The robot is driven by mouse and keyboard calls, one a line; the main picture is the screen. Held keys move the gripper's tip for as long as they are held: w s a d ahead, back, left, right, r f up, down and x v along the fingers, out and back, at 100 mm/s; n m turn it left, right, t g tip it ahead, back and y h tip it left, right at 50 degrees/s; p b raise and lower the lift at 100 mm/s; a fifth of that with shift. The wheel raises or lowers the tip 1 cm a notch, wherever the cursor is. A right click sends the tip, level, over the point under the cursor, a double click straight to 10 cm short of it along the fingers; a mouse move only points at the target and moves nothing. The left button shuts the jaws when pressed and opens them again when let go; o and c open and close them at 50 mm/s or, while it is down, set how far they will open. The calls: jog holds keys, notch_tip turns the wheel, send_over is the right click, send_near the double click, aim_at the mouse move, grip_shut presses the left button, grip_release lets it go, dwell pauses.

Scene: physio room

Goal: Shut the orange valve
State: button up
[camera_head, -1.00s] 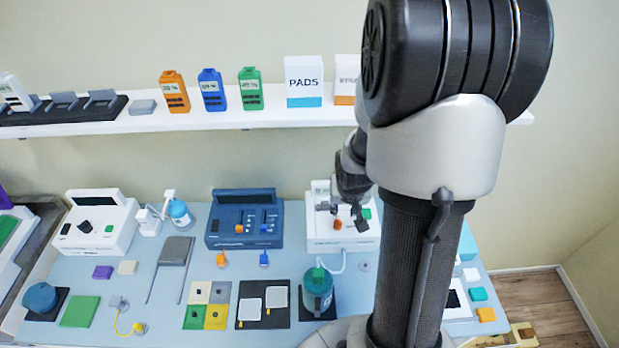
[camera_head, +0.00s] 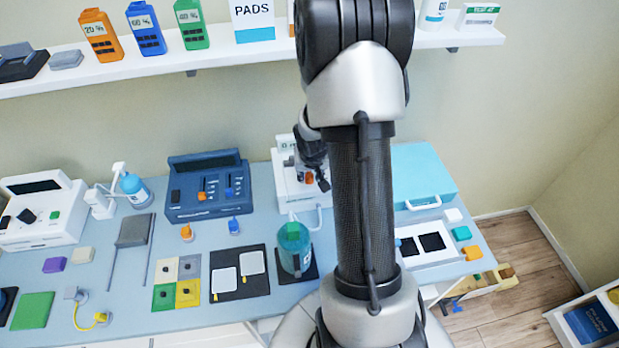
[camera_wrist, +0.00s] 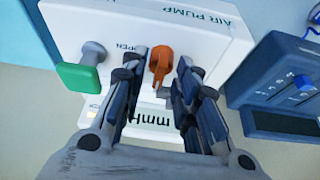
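The orange valve (camera_wrist: 161,62) sits on the front of the white air pump (camera_wrist: 215,45), beside the word OPEN, in the wrist view. My gripper (camera_wrist: 158,70) is open, with one finger on each side of the valve. A gap shows between the valve and the fingers, so I see no firm grip. In the head view the valve (camera_head: 309,178) is a small orange spot at my gripper (camera_head: 319,180), and my arm hides much of the white pump (camera_head: 290,190).
A green knob (camera_wrist: 80,75) sticks out from the pump beside my finger. A blue device (camera_wrist: 280,85) stands close by; it also shows in the head view (camera_head: 208,190). A teal bottle (camera_head: 293,245) stands in front of the pump. A light-blue case (camera_head: 425,175) lies to the right.

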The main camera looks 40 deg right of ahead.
jog(key=shift+w+f, duration=0.1)
jog(key=shift+f, duration=0.15)
jog(key=shift+c, duration=0.4)
grip_shut()
jog(key=p, duration=0.2)
jog(key=shift+r+n+p, duration=0.2)
jog(key=shift+n+p, duration=0.1)
jog(key=shift+d+f+p, duration=0.1)
jog(key=shift+p, duration=0.45)
jog(key=shift+f, duration=0.1)
